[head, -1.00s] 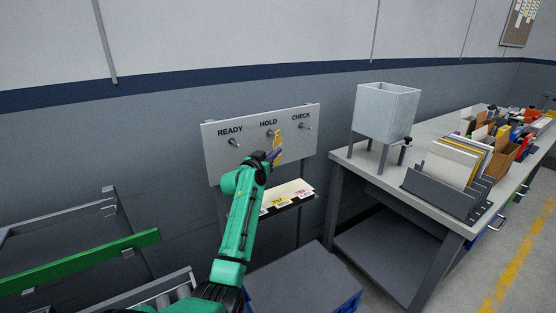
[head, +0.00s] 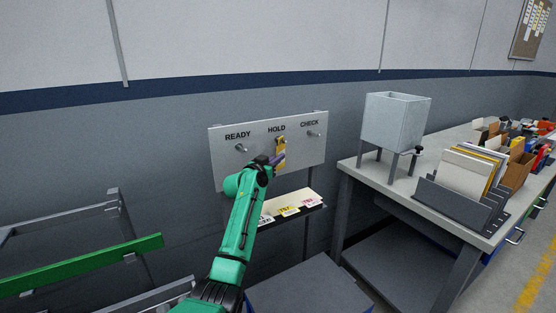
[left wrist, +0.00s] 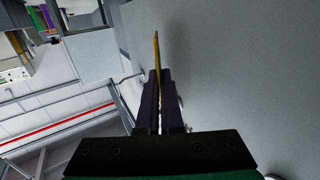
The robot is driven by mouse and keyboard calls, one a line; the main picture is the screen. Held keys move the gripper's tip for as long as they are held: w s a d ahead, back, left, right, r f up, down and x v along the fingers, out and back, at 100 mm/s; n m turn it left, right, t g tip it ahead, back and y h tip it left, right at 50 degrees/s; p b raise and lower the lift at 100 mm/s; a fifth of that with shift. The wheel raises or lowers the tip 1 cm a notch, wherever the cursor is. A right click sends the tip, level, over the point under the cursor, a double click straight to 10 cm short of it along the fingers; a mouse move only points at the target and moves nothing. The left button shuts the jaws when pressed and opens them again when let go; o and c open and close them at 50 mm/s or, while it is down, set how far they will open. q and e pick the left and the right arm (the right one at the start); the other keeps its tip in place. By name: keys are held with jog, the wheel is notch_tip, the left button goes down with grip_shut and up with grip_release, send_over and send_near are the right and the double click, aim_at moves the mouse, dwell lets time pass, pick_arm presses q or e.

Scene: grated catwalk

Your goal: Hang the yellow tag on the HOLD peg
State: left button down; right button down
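The yellow tag (head: 281,146) is upright in front of the grey peg board (head: 218,170), under the HOLD label. It also shows edge-on in the left wrist view (left wrist: 156,50). My left gripper (head: 277,160) is shut on its lower part, and in the left wrist view the dark fingers (left wrist: 158,84) close around it. The HOLD peg is mostly hidden behind the tag, so I cannot tell whether the tag is around it. The READY peg (head: 241,148) and CHECK peg (head: 315,134) look bare. My right gripper is out of view.
A small shelf (head: 318,204) with several labelled tags is below the board. A workbench (head: 349,167) with a metal hopper (head: 392,121) and file holders stands on the right. A green rail (head: 85,264) crosses the lower left.

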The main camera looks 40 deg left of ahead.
pick_arm(q)
jog(key=c, duration=1)
grip_release()
jog(key=b+v, duration=0.3)
jog(key=v, duration=1.1)
jog(key=shift+s, duration=0.3)
